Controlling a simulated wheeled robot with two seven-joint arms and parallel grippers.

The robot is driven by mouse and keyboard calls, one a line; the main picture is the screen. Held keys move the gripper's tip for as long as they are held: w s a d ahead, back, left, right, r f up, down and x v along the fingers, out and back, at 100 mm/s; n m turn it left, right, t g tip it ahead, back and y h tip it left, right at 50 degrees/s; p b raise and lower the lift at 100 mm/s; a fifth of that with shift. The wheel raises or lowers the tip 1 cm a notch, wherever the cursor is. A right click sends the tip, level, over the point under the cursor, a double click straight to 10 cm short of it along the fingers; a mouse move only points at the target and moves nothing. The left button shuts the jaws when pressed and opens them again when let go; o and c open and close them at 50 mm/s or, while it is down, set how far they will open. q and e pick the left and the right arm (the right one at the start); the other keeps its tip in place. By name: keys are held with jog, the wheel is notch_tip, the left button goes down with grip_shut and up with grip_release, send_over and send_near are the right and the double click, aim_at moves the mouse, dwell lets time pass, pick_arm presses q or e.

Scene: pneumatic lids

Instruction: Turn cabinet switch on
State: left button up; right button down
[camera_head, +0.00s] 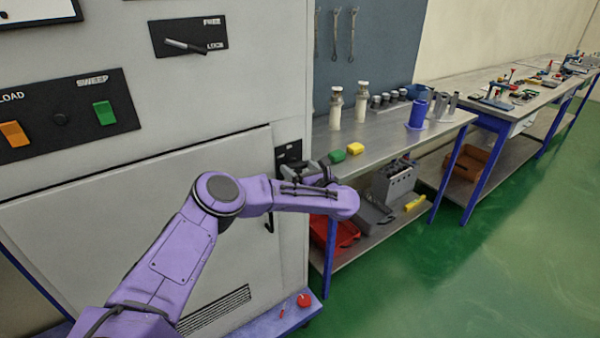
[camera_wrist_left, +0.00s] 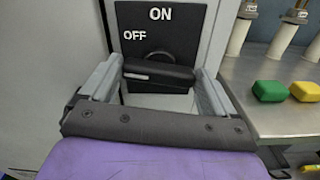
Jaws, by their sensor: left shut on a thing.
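The cabinet switch is a black rotary handle (camera_wrist_left: 158,75) on a dark plate marked ON and OFF (camera_wrist_left: 190,25). In the left wrist view the handle lies nearly level, its light-marked end to the left, below the word OFF. My left gripper (camera_wrist_left: 157,82) is shut on the handle, one grey finger at each end. In the head view my left gripper (camera_head: 303,172) reaches the cabinet's right edge, where the dark switch plate (camera_head: 289,152) shows and the handle is mostly hidden. My right gripper is not in view.
The grey cabinet (camera_head: 240,90) carries a SWEEP panel (camera_head: 62,118) and a lever plate (camera_head: 190,36). Right beside it, a workbench (camera_head: 390,140) holds a green block (camera_head: 337,157), a yellow block (camera_head: 355,148) and bottles (camera_head: 360,102). Green floor (camera_head: 470,270) is open at lower right.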

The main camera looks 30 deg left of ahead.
pick_arm(q)
jog(key=m+b, duration=0.2)
jog(key=m, duration=0.1)
jog(key=shift+w+f+m, duration=0.1)
jog(key=shift+f+m, duration=0.05)
jog(key=shift+m, duration=0.15)
jog(key=m+b, duration=0.1)
jog(key=m, duration=0.3)
jog(key=shift+d+m+b, duration=0.1)
jog(key=shift+m+b, duration=0.2)
jog(key=m, duration=0.4)
jog(key=shift+w+b, duration=0.1)
jog(key=shift+b, duration=0.2)
jog(key=shift+f+m, duration=0.15)
jog(key=shift+m, duration=2.05)
jog(key=o, duration=0.8)
jog(key=shift+d, duration=0.1)
